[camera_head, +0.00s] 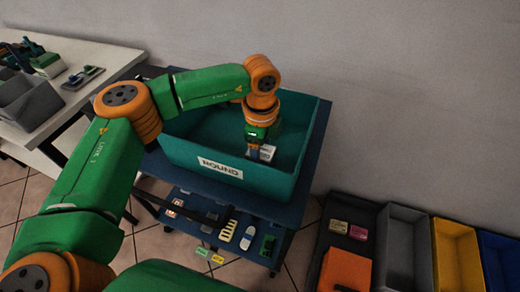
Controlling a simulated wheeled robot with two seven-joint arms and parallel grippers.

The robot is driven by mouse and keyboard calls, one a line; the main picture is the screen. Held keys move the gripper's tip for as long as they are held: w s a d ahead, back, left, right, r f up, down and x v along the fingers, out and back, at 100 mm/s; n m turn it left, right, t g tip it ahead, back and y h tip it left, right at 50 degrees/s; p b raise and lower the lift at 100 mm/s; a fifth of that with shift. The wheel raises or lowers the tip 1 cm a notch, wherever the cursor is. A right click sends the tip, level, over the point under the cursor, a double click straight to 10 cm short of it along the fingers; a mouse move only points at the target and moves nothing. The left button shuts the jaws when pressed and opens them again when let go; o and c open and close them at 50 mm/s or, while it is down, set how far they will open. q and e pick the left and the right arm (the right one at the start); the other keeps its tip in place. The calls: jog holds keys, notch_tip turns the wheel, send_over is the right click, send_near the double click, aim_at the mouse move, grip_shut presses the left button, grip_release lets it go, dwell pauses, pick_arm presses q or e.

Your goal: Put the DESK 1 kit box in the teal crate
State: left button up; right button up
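My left gripper (260,152) points down inside the crate. A small pale box with dark marks (268,152) shows at its fingertips; its lettering is too small to read, so I cannot tell if it is the DESK 1 kit box. The fingers are partly hidden, and I cannot tell whether they are shut on the box or apart from it. My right gripper is not in view.
At the lower right are grey (396,240), yellow (455,255) and blue bins, an orange box (346,270) and two small boxes. A white table (95,58) with devices stands at the left.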

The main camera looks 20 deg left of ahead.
pick_arm(q)
jog(key=shift+f, duration=0.15)
jog(key=o, duration=1.4)
jog(key=shift+o, duration=0.2)
notch_tip(320, 180, up, 12)
jog(key=shift+r+b, duration=0.2)
jog(key=shift+b, duration=0.25)
jog(key=shift+w, duration=0.1)
